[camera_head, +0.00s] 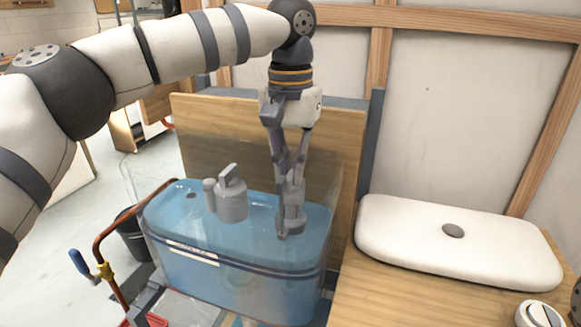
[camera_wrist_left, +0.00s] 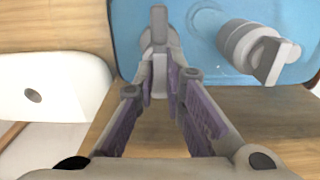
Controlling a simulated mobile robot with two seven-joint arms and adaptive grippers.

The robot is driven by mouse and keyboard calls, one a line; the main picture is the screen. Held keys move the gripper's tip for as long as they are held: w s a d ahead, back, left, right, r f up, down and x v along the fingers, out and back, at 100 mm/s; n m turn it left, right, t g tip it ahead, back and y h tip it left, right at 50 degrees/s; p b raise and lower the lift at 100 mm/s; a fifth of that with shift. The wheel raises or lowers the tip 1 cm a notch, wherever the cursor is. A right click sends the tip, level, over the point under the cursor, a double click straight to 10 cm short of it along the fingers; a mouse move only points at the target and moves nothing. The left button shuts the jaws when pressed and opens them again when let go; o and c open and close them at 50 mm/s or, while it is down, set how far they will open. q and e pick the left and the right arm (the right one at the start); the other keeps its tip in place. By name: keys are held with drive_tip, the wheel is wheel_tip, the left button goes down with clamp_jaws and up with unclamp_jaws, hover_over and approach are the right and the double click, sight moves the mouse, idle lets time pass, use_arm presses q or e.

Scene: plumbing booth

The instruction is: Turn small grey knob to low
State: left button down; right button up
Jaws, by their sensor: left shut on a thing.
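The small grey knob (camera_wrist_left: 158,25) has an upright tab and stands over the blue water of the clear tank (camera_head: 230,262). My left gripper (camera_head: 290,208) reaches down into the tank from above. In the left wrist view its fingers (camera_wrist_left: 166,85) close together on the small knob. The fingers hide part of the knob, and I cannot read its setting. A larger grey knob (camera_head: 231,197) with a raised tab stands to the left, apart from the gripper. It also shows in the left wrist view (camera_wrist_left: 243,42). My right gripper is not in view.
A white tank lid (camera_head: 453,240) lies on the wooden counter (camera_head: 400,305) at right. A wooden panel (camera_head: 335,150) stands behind the tank. A copper pipe (camera_head: 112,235) and a blue-handled valve (camera_head: 80,262) are at left. A white round object (camera_head: 538,314) sits at the lower right.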

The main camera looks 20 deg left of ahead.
sight(291, 174)
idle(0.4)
use_arm(q)
drive_tip(key=c, duration=1.9)
unclamp_jaws()
drive_tip(key=shift+c, duration=0.2)
wheel_tip(291, 174, up, 12)
